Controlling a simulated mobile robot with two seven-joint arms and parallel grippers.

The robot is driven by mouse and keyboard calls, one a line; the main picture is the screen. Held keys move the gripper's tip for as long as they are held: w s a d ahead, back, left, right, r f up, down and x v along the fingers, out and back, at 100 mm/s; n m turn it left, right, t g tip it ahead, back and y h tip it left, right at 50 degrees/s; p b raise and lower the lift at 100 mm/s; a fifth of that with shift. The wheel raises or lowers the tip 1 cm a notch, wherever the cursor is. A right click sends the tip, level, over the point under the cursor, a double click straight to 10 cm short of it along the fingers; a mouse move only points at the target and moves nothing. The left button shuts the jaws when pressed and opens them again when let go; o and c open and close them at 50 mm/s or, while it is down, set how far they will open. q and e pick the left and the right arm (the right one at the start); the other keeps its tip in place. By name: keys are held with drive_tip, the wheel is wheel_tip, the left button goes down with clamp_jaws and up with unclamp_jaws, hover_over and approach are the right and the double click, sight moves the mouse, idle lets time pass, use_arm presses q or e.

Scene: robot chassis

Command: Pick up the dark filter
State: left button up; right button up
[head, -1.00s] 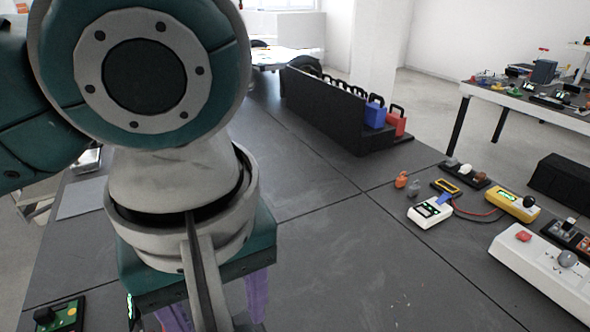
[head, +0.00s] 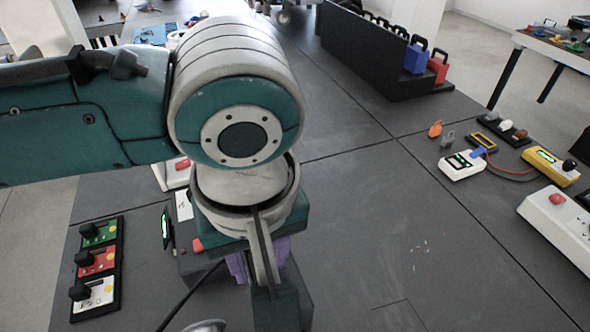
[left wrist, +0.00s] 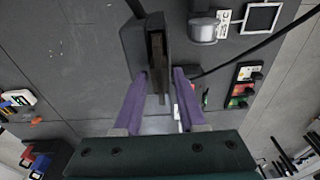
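My left gripper (left wrist: 160,74) points down at a dark block (left wrist: 133,45) on the table in the left wrist view. Its two purple fingers are apart. A thin, dark brownish upright piece (left wrist: 157,60) at the block shows between the fingers, with gaps on both sides; it looks like the dark filter, but I cannot be sure. In the head view, my left gripper (head: 258,262) is partly hidden behind my own wrist, and the dark block (head: 277,308) shows just below it. The dark piece is not clear there. My right gripper is not in view.
A panel with green, red and white switches (head: 98,262) lies at the left. A black rack (head: 365,45) with blue and red handled cartridges stands at the back. A meter (head: 462,165) and a white power strip (head: 565,225) lie at the right. The table's middle right is clear.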

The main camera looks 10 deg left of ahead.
use_arm(q)
clamp_jaws()
idle(1.0)
